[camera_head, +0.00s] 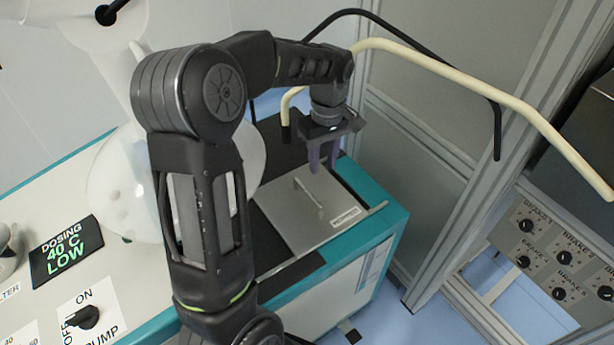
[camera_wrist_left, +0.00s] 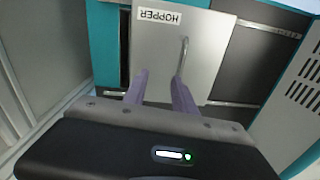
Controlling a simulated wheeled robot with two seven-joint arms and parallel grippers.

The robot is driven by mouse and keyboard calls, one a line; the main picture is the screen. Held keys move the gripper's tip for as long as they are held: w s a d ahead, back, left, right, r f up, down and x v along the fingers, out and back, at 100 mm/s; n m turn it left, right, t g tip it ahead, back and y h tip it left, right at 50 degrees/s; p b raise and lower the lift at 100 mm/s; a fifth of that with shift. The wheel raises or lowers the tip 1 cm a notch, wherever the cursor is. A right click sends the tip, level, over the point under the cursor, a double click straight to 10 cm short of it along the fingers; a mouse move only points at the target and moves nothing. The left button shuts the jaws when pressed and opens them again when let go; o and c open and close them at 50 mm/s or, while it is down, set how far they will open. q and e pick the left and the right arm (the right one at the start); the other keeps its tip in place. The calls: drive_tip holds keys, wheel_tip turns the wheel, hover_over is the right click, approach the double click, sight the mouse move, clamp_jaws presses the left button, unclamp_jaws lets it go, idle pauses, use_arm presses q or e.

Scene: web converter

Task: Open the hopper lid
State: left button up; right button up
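The hopper lid (camera_head: 287,221) is a flat grey plate on top of the teal-edged machine in the head view, and it lies closed. It has a thin bar handle (camera_head: 308,197) and a white label. In the left wrist view the lid (camera_wrist_left: 205,50) shows its HOPPER label and the metal handle (camera_wrist_left: 181,57). My left gripper (camera_head: 322,168) hangs above the lid, just beyond the handle, with its purple fingers apart. In the left wrist view the gripper (camera_wrist_left: 157,88) is open and empty, with the handle near its right finger. My right gripper is not in view.
A white rounded tank (camera_head: 125,185) stands left of the lid, partly behind my left arm. A dosing display (camera_head: 66,250) and a pump switch (camera_head: 87,316) sit at lower left. A cream bent pipe (camera_head: 450,72), a metal frame and a brake knob panel (camera_head: 545,250) are on the right.

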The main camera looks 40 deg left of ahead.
sight(304, 186)
use_arm(q)
drive_tip(key=shift+s+a+r+n+g+y, duration=0.15)
drive_tip(key=shift+s+a+r+n+g, duration=0.15)
drive_tip(key=shift+s+a+r+g, duration=0.25)
drive_tip(key=shift+s+a+r+n+g+y, duration=0.15)
drive_tip(key=shift+s+a+r+n+g, duration=0.15)
drive_tip(key=shift+a, duration=0.3)
drive_tip(key=f, duration=0.2)
drive_tip(key=s+f, duration=0.1)
drive_tip(key=f, duration=0.2)
drive_tip(key=f+p, duration=0.1)
drive_tip(key=f, duration=0.1)
drive_tip(key=shift+s+a+f, duration=0.2)
drive_tip(key=shift+s+f, duration=0.05)
clamp_jaws()
idle(0.7)
